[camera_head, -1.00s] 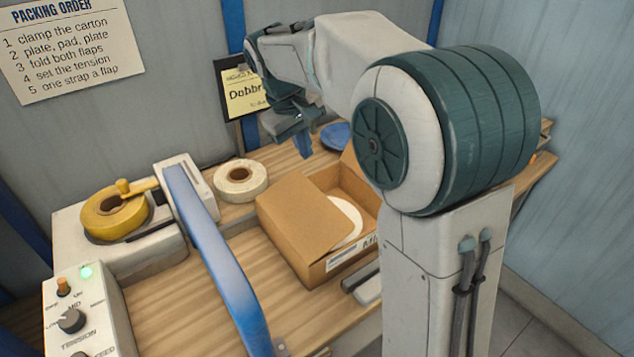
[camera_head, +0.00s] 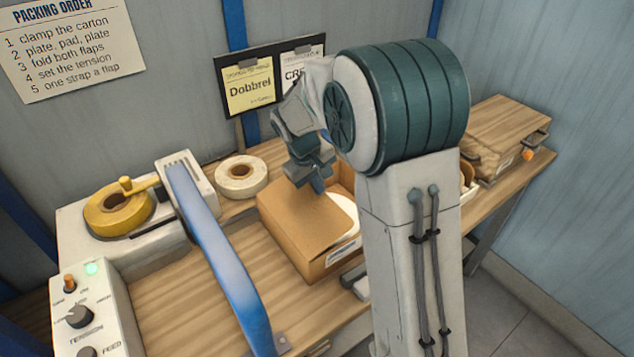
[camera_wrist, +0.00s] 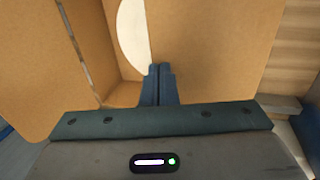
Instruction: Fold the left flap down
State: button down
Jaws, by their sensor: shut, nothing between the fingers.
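The open carton (camera_head: 312,268) stands on the bench, and its left flap (camera_head: 295,222) lies inward across the left part of the opening. I cannot tell whether it is fully flat. A white plate (camera_head: 345,207) shows inside, to the right of the flap. My gripper (camera_head: 318,186) is shut and empty at the flap's far edge; contact is unclear. In the wrist view, the shut blue fingers (camera_wrist: 158,82) lie between two cardboard panels, with the plate (camera_wrist: 133,35) beyond them. The arm hides the carton's right side.
A blue strap arm (camera_head: 220,265) crosses the bench left of the carton. A wooden-topped box (camera_head: 500,130) is at far right.

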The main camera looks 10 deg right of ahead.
jog(key=shift+f, duration=0.15)
jog(key=shift+w+d+f+g+y, duration=0.2)
jog(key=shift+d+f+y, duration=0.1)
jog(key=shift+f+y, duration=0.2)
jog(key=shift+w+d+f+g+y, duration=0.1)
jog(key=shift+d+f+g+y, duration=0.15)
jog(key=shift+f+y, duration=0.25)
jog(key=shift+d+f+b, duration=0.15)
jog(key=shift+f+b, duration=0.3)
jog(key=shift+f, duration=0.45)
jog(key=shift+r, duration=0.1)
